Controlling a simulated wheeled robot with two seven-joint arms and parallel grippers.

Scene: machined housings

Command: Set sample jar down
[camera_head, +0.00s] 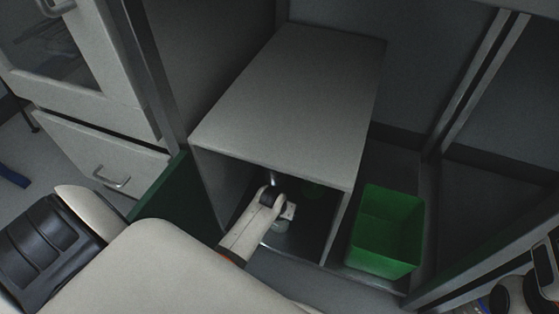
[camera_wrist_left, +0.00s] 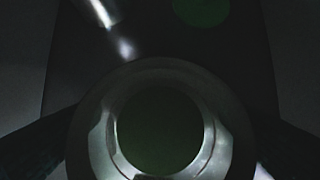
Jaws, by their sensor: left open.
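The sample jar (camera_wrist_left: 220,135) fills the lower middle of the left wrist view as a round, shiny rim around a dark green centre. It appears upright, seen from above. In the head view a small pale part of the jar (camera_head: 280,226) shows below my left gripper (camera_head: 283,212), inside the open-fronted grey box. My left gripper is open around the jar. The jar's base is hidden.
The grey box (camera_head: 300,95) has a top and side walls close around my left arm. A green disc (camera_wrist_left: 201,8) and a shiny metallic cylinder (camera_wrist_left: 104,12) lie beyond the jar. A green bin (camera_head: 387,230) stands right of the box. A dark green panel (camera_head: 180,195) is left.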

